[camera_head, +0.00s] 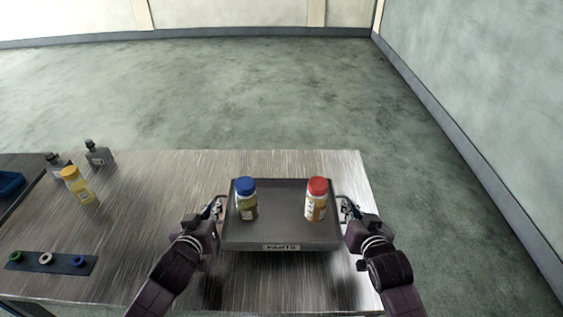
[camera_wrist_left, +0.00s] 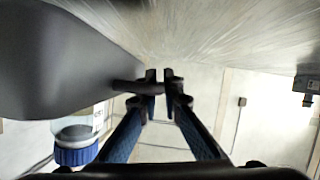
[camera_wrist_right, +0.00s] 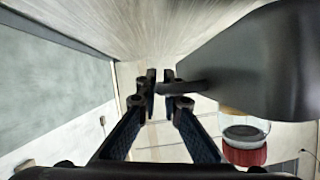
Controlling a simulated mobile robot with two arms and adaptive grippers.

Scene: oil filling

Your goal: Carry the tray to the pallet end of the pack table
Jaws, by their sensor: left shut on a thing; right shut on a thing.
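The dark grey tray (camera_head: 280,221) with a "PARTS" label is at the right end of the metal table (camera_head: 140,230). It appears level; a shadow on the table shows below its front edge. A blue-capped bottle (camera_head: 246,200) stands in its left part and a red-capped bottle (camera_head: 316,200) in its right part. My left gripper (camera_head: 217,207) is shut on the tray's left handle (camera_wrist_left: 128,86). My right gripper (camera_head: 345,208) is shut on the tray's right handle (camera_wrist_right: 182,88). The blue-capped bottle also shows in the left wrist view (camera_wrist_left: 77,139), the red-capped one in the right wrist view (camera_wrist_right: 245,138).
A yellow-capped bottle (camera_head: 78,187) and two grey bottles (camera_head: 98,153) stand on the table's left part. A blue bin (camera_head: 10,183) is at the left edge. Table between is clear.

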